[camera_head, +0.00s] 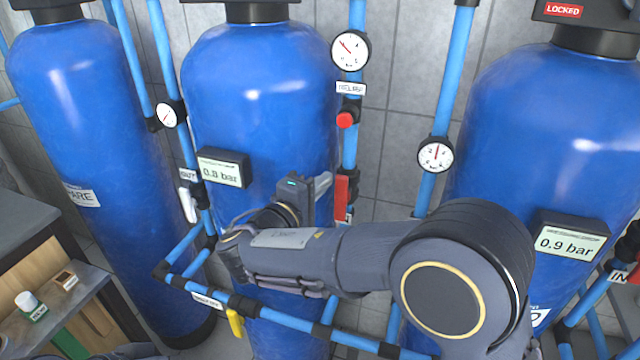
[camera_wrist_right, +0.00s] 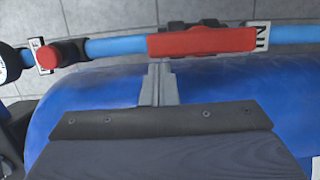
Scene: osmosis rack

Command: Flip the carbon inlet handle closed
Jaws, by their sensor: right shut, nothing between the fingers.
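A red lever handle (camera_head: 341,197) sits on the vertical blue pipe right of the middle tank. In the right wrist view the handle (camera_wrist_right: 205,41) lies lengthwise along the pipe, beside a white "IN" label (camera_wrist_right: 262,37). My right gripper (camera_head: 322,184) is shut and empty, just left of the handle in the head view. In the wrist view its fingertips (camera_wrist_right: 160,68) reach the handle's near edge, toward the handle's left end; I cannot tell whether they touch. My right forearm hides the pipe below the handle. My left gripper is not in view.
The middle blue tank (camera_head: 255,100) stands close behind my right gripper. A red knob (camera_head: 345,119) and a gauge (camera_head: 350,50) are above the handle on the same pipe. A white handle (camera_head: 187,204) and a yellow handle (camera_head: 235,323) are on other pipes. A small bench (camera_head: 25,225) stands at left.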

